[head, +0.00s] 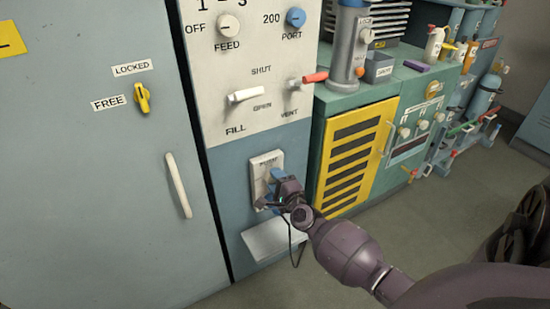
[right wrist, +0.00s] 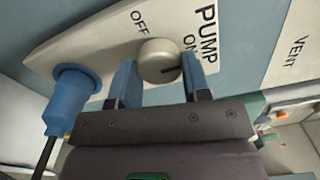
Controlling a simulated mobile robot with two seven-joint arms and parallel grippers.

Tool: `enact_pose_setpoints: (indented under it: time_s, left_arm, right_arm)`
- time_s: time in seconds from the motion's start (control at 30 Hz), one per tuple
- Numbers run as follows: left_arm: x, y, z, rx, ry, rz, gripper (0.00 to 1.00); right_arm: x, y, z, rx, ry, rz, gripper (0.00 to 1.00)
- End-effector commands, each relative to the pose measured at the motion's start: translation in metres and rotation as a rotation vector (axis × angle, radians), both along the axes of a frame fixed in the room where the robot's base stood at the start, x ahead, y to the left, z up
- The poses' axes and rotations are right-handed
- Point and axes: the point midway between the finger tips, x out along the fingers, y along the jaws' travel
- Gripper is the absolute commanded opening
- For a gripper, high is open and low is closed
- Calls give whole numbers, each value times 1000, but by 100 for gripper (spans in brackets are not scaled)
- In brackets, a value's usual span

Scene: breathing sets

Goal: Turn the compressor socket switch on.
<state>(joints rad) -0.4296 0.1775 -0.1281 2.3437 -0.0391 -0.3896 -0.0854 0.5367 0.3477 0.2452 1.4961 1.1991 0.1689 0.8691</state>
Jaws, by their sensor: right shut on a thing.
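The socket plate (head: 262,161) is a pale plate on the blue cabinet front, below the white control panel; its writing is too small to read there. In the right wrist view the plate (right wrist: 92,42) carries OFF and ON marks, the word PUMP and a round grey switch knob (right wrist: 157,52). The knob has a dark pointer line; which mark it stands at is unclear. My right gripper (head: 277,184) is at the plate, its blue fingers (right wrist: 160,78) shut on the knob from both sides. A blue plug (right wrist: 76,88) with a black cable sits beside it. My left gripper is out of view.
Above are the FILL lever (head: 245,96), the VENT lever (head: 308,79) and the FEED knob (head: 229,26). A pale shelf (head: 275,240) juts out below the plate. A grey door (head: 90,190) stands left, a yellow-grilled cabinet (head: 355,155) right. Open floor lies further right.

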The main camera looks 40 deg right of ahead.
Motion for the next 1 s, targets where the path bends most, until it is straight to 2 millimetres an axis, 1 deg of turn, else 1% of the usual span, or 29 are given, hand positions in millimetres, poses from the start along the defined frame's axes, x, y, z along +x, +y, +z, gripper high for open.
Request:
enact_pose_setpoints:
  time_s: [0.17, 0.57, 0.6, 0.73, 1.0]
  left_arm:
    - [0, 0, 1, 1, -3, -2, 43]
    - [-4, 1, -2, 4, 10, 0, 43]
    - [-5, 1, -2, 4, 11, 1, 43]
    - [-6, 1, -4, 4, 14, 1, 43]
    - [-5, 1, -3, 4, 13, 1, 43]
  right_arm:
    - [0, 1, -1, 29, -5, 0, 20]
    - [0, 1, -1, 33, -6, 1, 20]
    - [0, 1, -1, 33, -6, 1, 48]
    - [0, 1, -1, 32, -7, 0, 68]
    - [0, 0, 0, 30, -6, 0, 69]
